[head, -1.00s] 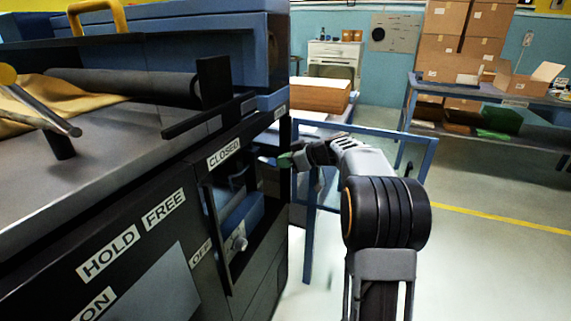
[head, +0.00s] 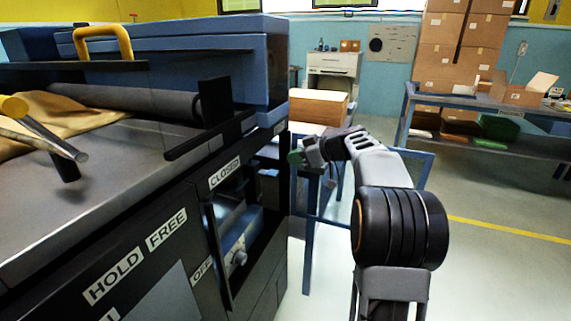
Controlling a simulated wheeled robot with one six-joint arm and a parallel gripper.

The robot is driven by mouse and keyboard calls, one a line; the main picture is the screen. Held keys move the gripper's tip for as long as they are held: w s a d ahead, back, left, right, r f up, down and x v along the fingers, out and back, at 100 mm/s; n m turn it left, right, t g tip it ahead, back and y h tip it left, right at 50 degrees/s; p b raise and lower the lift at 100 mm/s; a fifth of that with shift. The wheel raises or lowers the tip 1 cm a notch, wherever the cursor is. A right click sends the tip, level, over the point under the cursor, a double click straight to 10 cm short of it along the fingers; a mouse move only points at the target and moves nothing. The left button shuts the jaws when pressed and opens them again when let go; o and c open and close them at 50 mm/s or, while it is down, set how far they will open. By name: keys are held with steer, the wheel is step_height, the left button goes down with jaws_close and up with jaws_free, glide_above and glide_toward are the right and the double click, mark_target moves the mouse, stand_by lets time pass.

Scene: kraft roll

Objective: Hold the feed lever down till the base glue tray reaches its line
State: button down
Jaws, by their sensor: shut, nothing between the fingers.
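My gripper (head: 312,153) is shut and empty, just right of the front corner of the dark machine (head: 140,215). A small green piece (head: 295,157) shows at the gripper's left end. I cannot tell whether it is a lever knob or a fingertip, nor whether anything is touched. Under the CLOSED label (head: 224,173), an open recess holds a blue block with a pale knob (head: 239,258). No glue tray level or line can be made out.
HOLD and FREE labels (head: 166,230) mark the machine's front. Brown material (head: 75,110) lies on its top beside a dark roller (head: 135,100). A blue frame (head: 318,200) stands close behind my arm. A shelf with boxes (head: 480,105) stands at back right; the right floor is clear.

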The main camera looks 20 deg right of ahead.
steer(key=r+p+v, duration=0.1)
steer(key=v, duration=0.5)
steer(key=shift+w+a+r, duration=0.1)
steer(key=shift+w+a, duration=0.05)
stand_by(0.3)
steer(key=s+a+r+m+g+h+p, duration=0.2)
steer(key=s+a+r+p, duration=0.3)
steer(key=p, duration=0.3)
steer(key=s+a+r+m+g+h+p, duration=0.1)
steer(key=s+a+r+m+h+p, duration=0.2)
steer(key=s+p, duration=0.6)
steer(key=s+a+r+m+g+h+p, duration=0.2)
steer(key=s+a+r+m+h+p, duration=0.2)
steer(key=s+p, duration=0.6)
steer(key=a+r+p, duration=0.1)
steer(key=a+p, duration=0.1)
steer(key=p, duration=0.1)
steer(key=shift+s+h, duration=0.3)
